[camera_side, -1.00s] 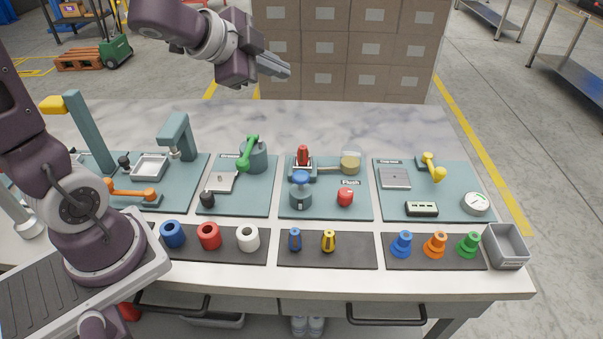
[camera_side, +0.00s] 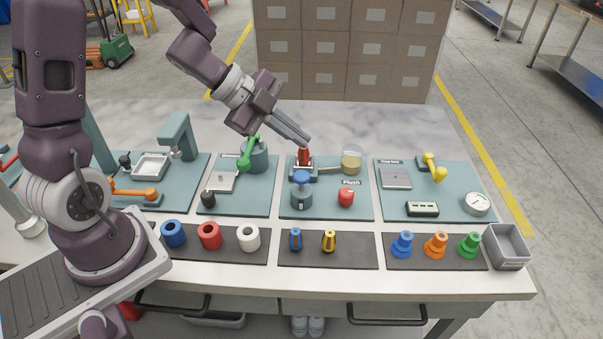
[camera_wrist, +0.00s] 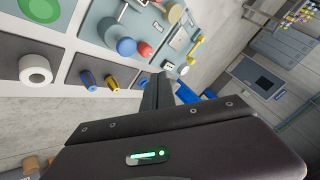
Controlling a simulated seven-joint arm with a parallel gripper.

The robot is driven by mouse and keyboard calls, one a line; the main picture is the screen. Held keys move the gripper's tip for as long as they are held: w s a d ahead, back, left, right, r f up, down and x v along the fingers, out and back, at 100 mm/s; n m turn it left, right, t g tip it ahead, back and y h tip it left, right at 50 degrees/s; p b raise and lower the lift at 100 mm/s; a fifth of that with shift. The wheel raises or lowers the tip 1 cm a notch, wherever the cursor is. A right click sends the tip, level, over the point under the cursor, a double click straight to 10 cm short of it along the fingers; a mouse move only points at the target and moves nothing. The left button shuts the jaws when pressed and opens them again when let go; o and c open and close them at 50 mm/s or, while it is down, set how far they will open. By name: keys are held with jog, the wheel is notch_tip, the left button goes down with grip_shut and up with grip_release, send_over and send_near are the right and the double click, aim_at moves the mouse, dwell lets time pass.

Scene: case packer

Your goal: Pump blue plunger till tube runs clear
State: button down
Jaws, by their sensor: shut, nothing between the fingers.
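The blue plunger (camera_side: 301,177) is a round blue cap on a grey-teal pump body, on the board labelled "Flush". It also shows in the wrist view (camera_wrist: 126,47). A thin tube (camera_side: 330,168) runs from behind the pump toward a clear cup (camera_side: 351,162) with yellowish liquid. The tube's own colour is too small to tell. A red-topped part (camera_side: 304,155) stands behind the plunger. My gripper (camera_side: 306,141) is shut and empty, up and behind the plunger, its tips close to the red-topped part in the picture. I cannot tell whether they touch.
A red knob (camera_side: 346,197) sits right of the plunger. A green-handled lever (camera_side: 247,152) stands to the left and a yellow lever (camera_side: 434,169) to the right. Rings, drivers and coloured cones line the front. The marble strip behind the boards is clear.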

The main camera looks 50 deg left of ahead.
aim_at(302, 174)
jog(key=shift+f, duration=2.95)
jog(key=shift+f, duration=0.1)
jog(key=shift+f, duration=0.3)
jog(key=shift+f, duration=1.25)
dwell(0.5)
jog(key=shift+r, duration=1.65)
jog(key=shift+r, duration=2.55)
